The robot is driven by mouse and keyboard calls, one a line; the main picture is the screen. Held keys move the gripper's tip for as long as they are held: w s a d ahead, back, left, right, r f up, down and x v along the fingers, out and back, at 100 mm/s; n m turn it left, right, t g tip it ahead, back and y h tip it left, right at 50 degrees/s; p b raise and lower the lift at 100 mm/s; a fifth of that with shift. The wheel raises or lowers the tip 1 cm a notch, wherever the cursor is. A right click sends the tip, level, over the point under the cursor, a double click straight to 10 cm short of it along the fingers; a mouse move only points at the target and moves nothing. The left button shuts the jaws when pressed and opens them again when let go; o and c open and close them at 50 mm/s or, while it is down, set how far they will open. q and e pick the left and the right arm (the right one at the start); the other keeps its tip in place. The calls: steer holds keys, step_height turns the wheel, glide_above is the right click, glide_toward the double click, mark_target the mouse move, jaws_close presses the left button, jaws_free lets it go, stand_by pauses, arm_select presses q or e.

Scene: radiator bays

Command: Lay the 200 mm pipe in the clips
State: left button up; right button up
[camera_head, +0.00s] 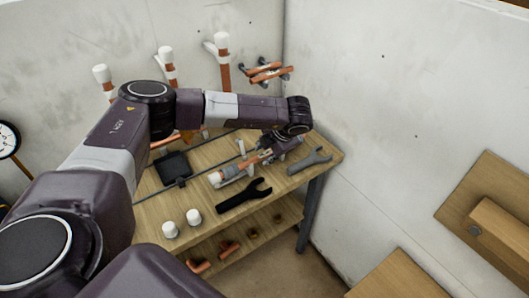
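My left arm reaches in from the left over the workbench. Its gripper (268,153) points down at the right end of a copper-coloured pipe piece (243,167) with a white end. The fingers are small and partly hidden by the wrist, so I cannot tell whether they are closed on it. The pipe piece lies at or just above a light grey holder on the bench; contact is unclear. Short copper pipes (268,75) sit in dark brackets on the back wall near the corner. I cannot tell which pipe is the 200 mm one. My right gripper is not in view.
On the wooden bench (205,215) lie a black wrench (244,196), a grey wrench (309,161), a black tray (174,168) and two white caps (194,217). Copper fittings (230,250) lie on the lower shelf. Capped vertical pipes (223,65) stand along the back wall.

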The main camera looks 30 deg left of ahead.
arm_select(q)
steer(key=v, duration=1.2)
steer(key=shift+w, duration=0.1)
stand_by(0.4)
